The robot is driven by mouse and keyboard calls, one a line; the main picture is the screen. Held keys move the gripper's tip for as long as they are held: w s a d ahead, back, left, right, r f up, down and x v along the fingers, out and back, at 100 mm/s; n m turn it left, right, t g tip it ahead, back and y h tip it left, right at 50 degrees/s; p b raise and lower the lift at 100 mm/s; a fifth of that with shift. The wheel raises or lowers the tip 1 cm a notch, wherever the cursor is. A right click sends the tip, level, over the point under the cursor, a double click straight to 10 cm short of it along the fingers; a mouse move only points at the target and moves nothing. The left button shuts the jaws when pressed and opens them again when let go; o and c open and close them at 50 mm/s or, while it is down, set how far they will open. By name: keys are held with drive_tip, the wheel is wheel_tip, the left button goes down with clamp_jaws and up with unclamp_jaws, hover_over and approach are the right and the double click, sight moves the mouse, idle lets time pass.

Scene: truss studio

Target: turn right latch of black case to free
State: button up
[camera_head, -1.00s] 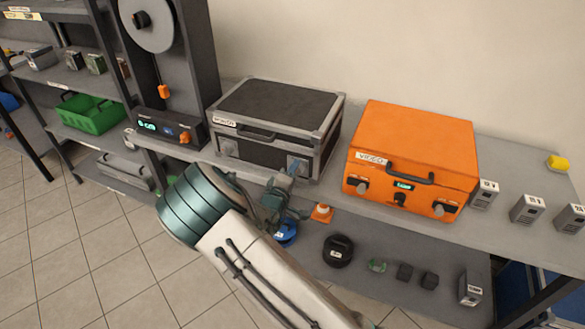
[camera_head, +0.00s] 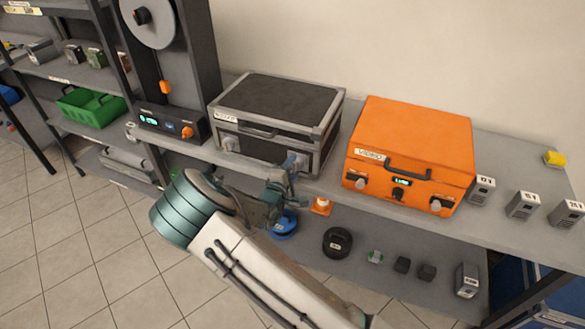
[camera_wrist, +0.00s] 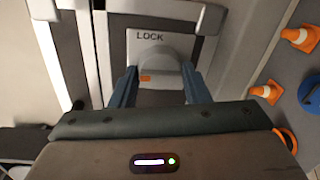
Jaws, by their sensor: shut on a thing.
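The black case (camera_head: 280,100) with grey metal edges stands closed on the bench, left of the orange case. Its right latch (camera_head: 304,160) is on the front face, partly hidden behind my gripper (camera_head: 287,176). In the wrist view, the latch is a grey rounded knob (camera_wrist: 160,68) on a light plate marked LOCK. An orange mark shows at the knob's lower left. My gripper (camera_wrist: 160,84) has its two blue fingers on either side of the knob, shut on it. The case's left latch (camera_head: 230,143) is clear of my gripper.
The orange case (camera_head: 412,140) stands to the right on the bench. A spool machine (camera_head: 172,125) is close on the left. A blue round item (camera_head: 284,224) lies on the lower shelf.

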drive_tip(key=o, duration=0.9)
drive_tip(key=shift+o, duration=0.2)
drive_tip(key=b+v, duration=0.1)
drive_tip(key=v, duration=1.2)
drive_tip(key=shift+s+a, duration=0.2)
drive_tip(key=shift+s, duration=0.15)
